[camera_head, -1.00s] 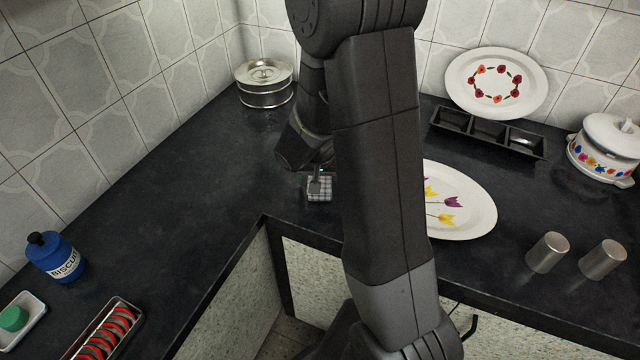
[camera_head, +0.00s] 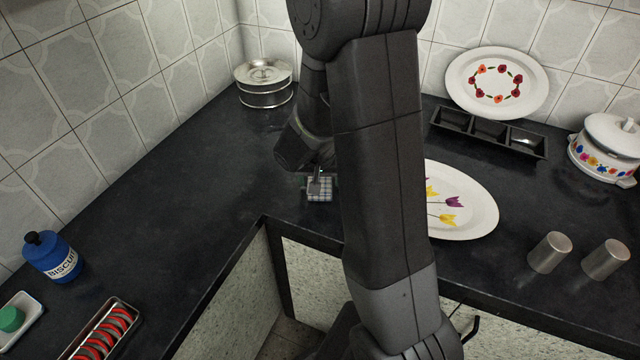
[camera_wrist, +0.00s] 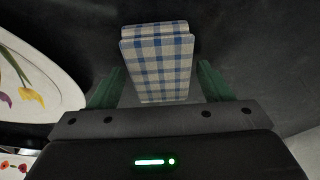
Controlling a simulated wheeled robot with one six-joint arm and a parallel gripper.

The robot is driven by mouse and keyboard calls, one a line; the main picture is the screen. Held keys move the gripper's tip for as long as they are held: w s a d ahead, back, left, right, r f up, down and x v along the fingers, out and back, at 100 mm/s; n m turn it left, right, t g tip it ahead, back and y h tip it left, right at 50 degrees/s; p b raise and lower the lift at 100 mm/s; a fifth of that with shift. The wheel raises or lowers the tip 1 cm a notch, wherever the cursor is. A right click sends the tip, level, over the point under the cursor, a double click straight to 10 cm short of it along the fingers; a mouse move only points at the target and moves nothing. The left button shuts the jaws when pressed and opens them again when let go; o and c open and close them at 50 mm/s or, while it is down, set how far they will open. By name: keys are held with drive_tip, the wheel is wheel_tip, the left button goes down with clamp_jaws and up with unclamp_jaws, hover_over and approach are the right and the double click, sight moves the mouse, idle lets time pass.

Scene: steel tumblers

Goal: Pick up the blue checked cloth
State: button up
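The blue checked cloth (camera_wrist: 158,66) is a folded blue-and-white block in the wrist view. It lies on the dark counter and shows small in the head view (camera_head: 319,192), at the counter's inner corner. My gripper (camera_wrist: 160,84) is open, with one green finger on each side of the cloth. A gap shows between each finger and the cloth, and the cloth reaches out past the fingertips. In the head view my gripper (camera_head: 318,182) is just over the cloth, and my arm hides part of the counter to the right.
A white tulip plate (camera_head: 465,205) lies close to the right of the cloth. A steel tin (camera_head: 264,95) stands behind to the left. Two steel tumblers (camera_head: 549,252) stand at the right front. A black three-part tray (camera_head: 487,132) is farther back. The counter left of the cloth is clear.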

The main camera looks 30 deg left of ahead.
drive_tip(key=c, duration=0.8)
drive_tip(key=shift+c, duration=0.2)
drive_tip(key=shift+r, duration=0.1)
drive_tip(key=shift+r+p, duration=0.2)
drive_tip(key=shift+p, duration=0.3)
wheel_tip(320, 180, up, 10)
drive_tip(key=shift+p, duration=0.35)
